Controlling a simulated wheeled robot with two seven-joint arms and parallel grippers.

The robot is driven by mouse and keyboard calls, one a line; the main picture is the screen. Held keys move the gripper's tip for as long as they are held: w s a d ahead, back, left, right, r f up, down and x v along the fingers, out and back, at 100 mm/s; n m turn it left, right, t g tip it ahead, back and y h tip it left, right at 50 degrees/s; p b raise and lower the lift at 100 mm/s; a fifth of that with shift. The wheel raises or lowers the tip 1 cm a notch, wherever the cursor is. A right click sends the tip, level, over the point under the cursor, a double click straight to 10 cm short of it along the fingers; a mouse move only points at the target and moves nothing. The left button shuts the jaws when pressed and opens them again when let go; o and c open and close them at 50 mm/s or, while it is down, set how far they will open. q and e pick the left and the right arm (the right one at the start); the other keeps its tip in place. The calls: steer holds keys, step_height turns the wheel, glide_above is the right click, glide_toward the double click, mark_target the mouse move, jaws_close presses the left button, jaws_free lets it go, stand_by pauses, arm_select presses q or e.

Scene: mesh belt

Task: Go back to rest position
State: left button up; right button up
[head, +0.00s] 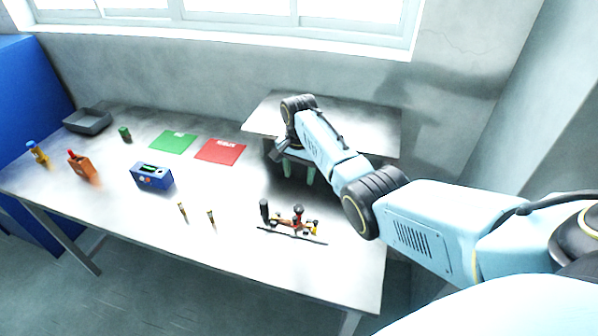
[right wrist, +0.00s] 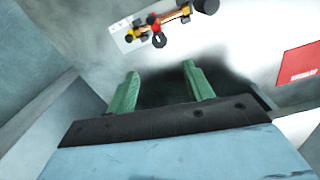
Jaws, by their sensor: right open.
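My right gripper (head: 297,168) hangs over the right part of the table, beside the raised shelf at the back. In the right wrist view its two green fingers (right wrist: 160,92) stand apart with nothing between them. My right arm comes in from the right edge of the head view. My left gripper does not show in either view.
A higher side table (head: 360,133) stands behind.

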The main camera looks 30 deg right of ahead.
steer(key=shift+f, duration=0.1)
stand_by(0.3)
steer(key=s+a+f+n+t+h, duration=0.1)
steer(key=s+a+f+n, duration=0.25)
steer(key=s, duration=0.45)
steer(key=s+a+f+n+t, duration=0.1)
steer(key=s+a+f+n, duration=0.25)
steer(key=s, duration=0.45)
steer(key=s+a+r+n+t+y, duration=0.1)
steer(key=s+a+r+n, duration=0.2)
steer(key=s, duration=0.6)
steer(key=s+a+r+n+t, duration=0.1)
steer(key=s+a+r+n, duration=0.25)
steer(key=s, duration=0.65)
step_height(320, 180, down, 35)
steer(key=s+g+b, duration=0.2)
steer(key=b, duration=0.8)
steer(key=s+d+f+b, duration=0.2)
steer(key=s+f+b, duration=0.1)
steer(key=s+f, duration=0.5)
steer(key=s+d+f+g+b, duration=0.1)
steer(key=s+f+b, duration=0.3)
steer(key=s+f, duration=0.4)
step_height(320, 180, down, 6)
steer(key=shift+d+f+b, duration=0.1)
steer(key=shift+d+b, duration=0.2)
steer(key=shift+d, duration=0.1)
